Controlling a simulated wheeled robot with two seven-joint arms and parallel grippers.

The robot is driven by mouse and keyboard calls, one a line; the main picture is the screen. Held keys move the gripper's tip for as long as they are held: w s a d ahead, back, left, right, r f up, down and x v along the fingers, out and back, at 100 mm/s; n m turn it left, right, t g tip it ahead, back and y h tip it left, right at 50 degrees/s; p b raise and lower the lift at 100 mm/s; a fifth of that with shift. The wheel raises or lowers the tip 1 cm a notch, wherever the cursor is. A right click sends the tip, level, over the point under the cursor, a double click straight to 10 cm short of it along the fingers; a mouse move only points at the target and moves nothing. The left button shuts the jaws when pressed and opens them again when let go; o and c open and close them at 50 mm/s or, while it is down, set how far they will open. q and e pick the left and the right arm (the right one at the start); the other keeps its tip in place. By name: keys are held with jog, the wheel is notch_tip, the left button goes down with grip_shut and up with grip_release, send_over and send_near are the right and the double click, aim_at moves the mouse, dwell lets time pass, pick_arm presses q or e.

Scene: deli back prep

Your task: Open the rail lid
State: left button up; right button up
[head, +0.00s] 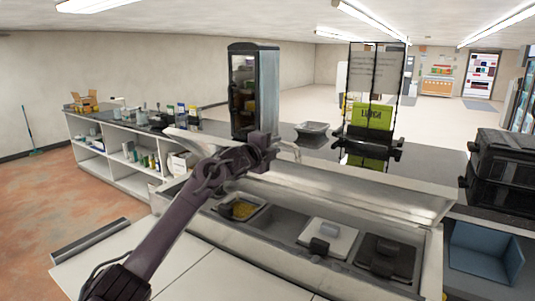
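The steel rail lid (365,197) runs along the back of the prep rail. It is raised and tilted, and the pans in front of it are uncovered by it. My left arm reaches in from the lower left, and my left gripper (266,149) is at the upper left part of the lid, by a pale bar (290,147). I cannot tell whether it touches the lid or whether its fingers are open or shut. My arm hides the lid's left part. My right gripper is not in view.
The rail holds a pan with yellow food (240,209), a white-lidded pan (340,238) and a black-lidded pan (401,261). Behind stand a dark display cabinet (267,90), a metal tray (312,129) and a sign stand (372,116). Black cases (505,160) are stacked at right.

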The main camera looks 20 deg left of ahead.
pick_arm(q)
jog(key=shift+s+a+r+b, duration=0.15)
jog(key=shift+s+b, duration=0.15)
jog(key=shift+s, duration=0.45)
jog(key=shift+s+a+f+b, duration=0.1)
jog(key=shift+s+b, duration=0.15)
jog(key=shift+s, duration=0.55)
jog(key=shift+s+a+r+b, duration=0.15)
jog(key=shift+s+b, duration=0.15)
jog(key=shift+s, duration=0.45)
jog(key=shift+f, duration=0.1)
